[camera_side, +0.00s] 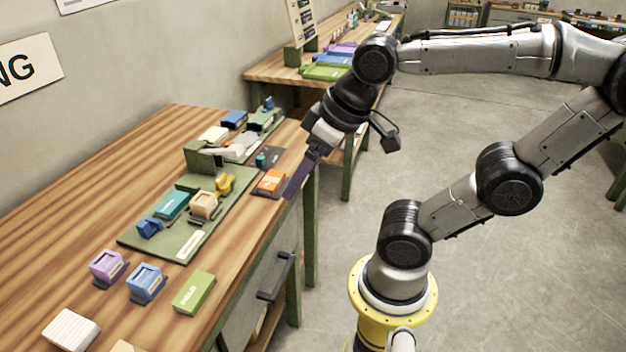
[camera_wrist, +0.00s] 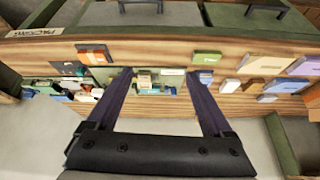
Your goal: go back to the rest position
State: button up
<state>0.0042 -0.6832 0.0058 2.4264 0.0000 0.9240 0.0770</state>
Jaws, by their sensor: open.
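My gripper (camera_side: 301,174) hangs at the front edge of the wooden workbench (camera_side: 95,180), with its dark purple fingers pointing down beside the orange box. In the wrist view my gripper (camera_wrist: 160,80) has its two fingers spread wide apart, with nothing held between them. The green tray (camera_side: 140,236) with small teal, tan, blue and yellow items lies on the bench to the left of my gripper. The orange box (camera_side: 270,182) sits near the bench edge, close to the fingers in the side view; I cannot tell whether they touch.
Purple (camera_side: 106,265) and blue (camera_side: 146,281) boxes and a green box (camera_side: 194,292) stand near the bench front. A drawer handle (camera_side: 276,278) juts from the bench's side. Another bench (camera_side: 265,72) stands behind. The floor (camera_side: 440,140) to the right is open.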

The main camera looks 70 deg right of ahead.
jog(key=shift+s+f+n, duration=0.5)
jog(key=shift+s+f, duration=0.2)
jog(key=shift+s, duration=0.1)
